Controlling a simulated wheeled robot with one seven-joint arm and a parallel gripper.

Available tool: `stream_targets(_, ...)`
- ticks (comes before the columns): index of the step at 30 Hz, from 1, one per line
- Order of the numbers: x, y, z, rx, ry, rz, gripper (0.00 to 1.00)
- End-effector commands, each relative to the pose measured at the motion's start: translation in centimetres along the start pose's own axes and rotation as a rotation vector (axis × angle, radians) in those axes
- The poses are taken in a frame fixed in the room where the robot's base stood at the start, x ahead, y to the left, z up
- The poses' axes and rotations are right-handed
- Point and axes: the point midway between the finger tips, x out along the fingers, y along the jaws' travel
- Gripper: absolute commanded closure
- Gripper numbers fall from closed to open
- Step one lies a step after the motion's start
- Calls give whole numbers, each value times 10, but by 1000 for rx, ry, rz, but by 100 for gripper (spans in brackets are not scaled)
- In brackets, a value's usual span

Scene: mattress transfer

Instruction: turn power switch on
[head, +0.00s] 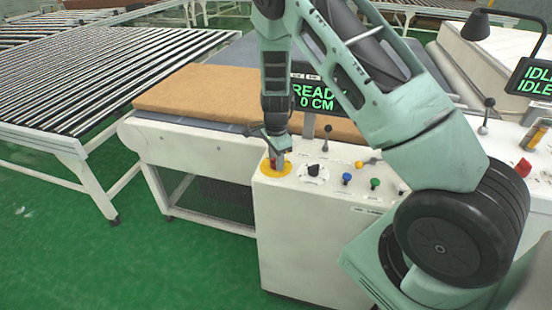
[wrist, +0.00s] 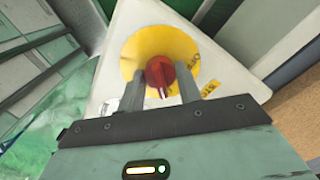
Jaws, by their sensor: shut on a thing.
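A red knob (wrist: 160,74) sits at the centre of a round yellow plate (wrist: 150,47) with dark lettering, partly hidden. In the head view the yellow plate (head: 265,171) is at the left end of the white control console's top. My gripper (head: 274,158) points down over it. In the wrist view my gripper (wrist: 160,90) has one finger on each side of the red knob and is shut on it. To the right on the console is a black rotary knob (head: 314,170) on a white dial. I cannot read which control is labelled as power.
Blue (head: 347,178), green (head: 375,183) and white buttons and a lever (head: 327,135) stand on the console (head: 285,235). A green-lettered display (head: 316,97) is behind my arm. A brown mattress (head: 205,90) lies on the conveyor, with a roller conveyor (head: 70,80) at left.

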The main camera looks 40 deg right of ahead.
Motion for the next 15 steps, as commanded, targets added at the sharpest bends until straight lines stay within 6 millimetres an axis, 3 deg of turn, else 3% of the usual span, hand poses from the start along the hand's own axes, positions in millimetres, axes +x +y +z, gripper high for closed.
stream_targets(1, -1, -1, 0, 1, 0, -3, 88)
stream_targets(2, -1, -1, 0, 1, 0, -3, 57)
stream_targets(3, -1, -1, 0, 1, 0, -3, 46)
stream_targets(15, -6, -1, 0, -1, 0, -4, 44)
